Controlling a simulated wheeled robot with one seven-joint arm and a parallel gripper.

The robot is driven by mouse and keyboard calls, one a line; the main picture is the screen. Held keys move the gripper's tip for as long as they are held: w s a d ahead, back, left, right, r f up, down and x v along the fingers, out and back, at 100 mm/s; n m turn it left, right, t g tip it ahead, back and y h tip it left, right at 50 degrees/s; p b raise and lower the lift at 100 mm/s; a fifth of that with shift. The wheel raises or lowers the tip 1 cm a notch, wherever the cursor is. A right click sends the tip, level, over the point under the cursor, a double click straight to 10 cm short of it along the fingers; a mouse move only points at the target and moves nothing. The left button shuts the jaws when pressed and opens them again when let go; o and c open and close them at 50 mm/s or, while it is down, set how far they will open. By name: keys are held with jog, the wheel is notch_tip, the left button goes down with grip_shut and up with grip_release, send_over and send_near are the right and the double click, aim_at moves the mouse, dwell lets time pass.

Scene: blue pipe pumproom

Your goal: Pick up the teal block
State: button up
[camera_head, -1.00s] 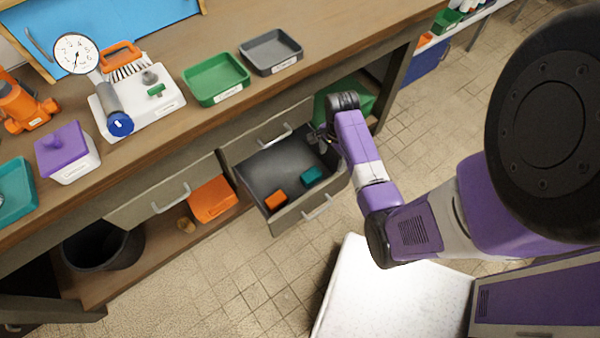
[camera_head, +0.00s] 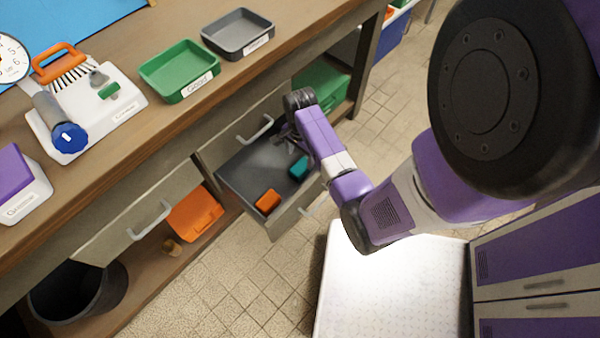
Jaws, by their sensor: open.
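The teal block (camera_head: 299,168) lies in the open drawer (camera_head: 245,188), toward its right side. An orange block (camera_head: 268,200) lies in the same drawer, nearer the front left. My gripper (camera_head: 284,138) is at the end of my purple and white arm, over the back right part of the drawer. It is open and apart from the teal block, a little behind it in the picture. The fingers are small and partly hidden by my wrist.
The workbench holds a green tray (camera_head: 180,72), a grey tray (camera_head: 238,34) and a white device (camera_head: 86,112). An orange bin (camera_head: 195,214), a green bin (camera_head: 325,88) and a black bucket (camera_head: 78,292) are below.

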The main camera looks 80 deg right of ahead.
aim_at(301, 166)
jog(key=shift+s+d+f+b, duration=0.1)
jog(key=shift+f+b, duration=0.35)
jog(key=shift+f, duration=1.55)
jog(key=shift+d+f+b, duration=0.1)
jog(key=shift+f+b, duration=0.3)
jog(key=shift+f, duration=1.6)
jog(key=shift+a, duration=0.1)
jog(key=shift+c, duration=0.2)
grip_shut()
jog(key=shift+r, duration=0.15)
